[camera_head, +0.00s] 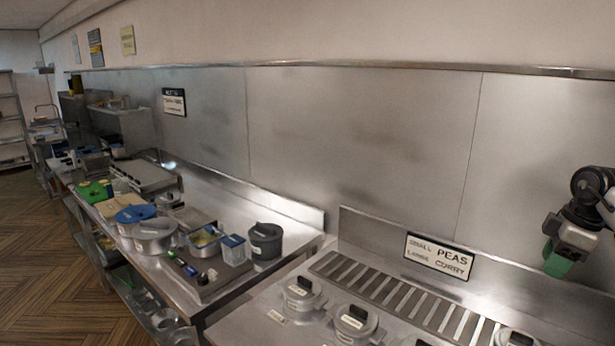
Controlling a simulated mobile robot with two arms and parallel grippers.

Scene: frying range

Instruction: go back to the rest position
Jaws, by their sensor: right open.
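My right gripper (560,258) is at the right edge of the head view, with green fingertips pointing down. It hangs in the air in front of the steel wall, above the right end of the counter. It is open, and I see nothing held in it. My left gripper is not in view.
A second counter at left holds a dark grey pot (265,240), a blue-lidded pot (136,214) and containers. Wooden floor (40,265) is clear at far left.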

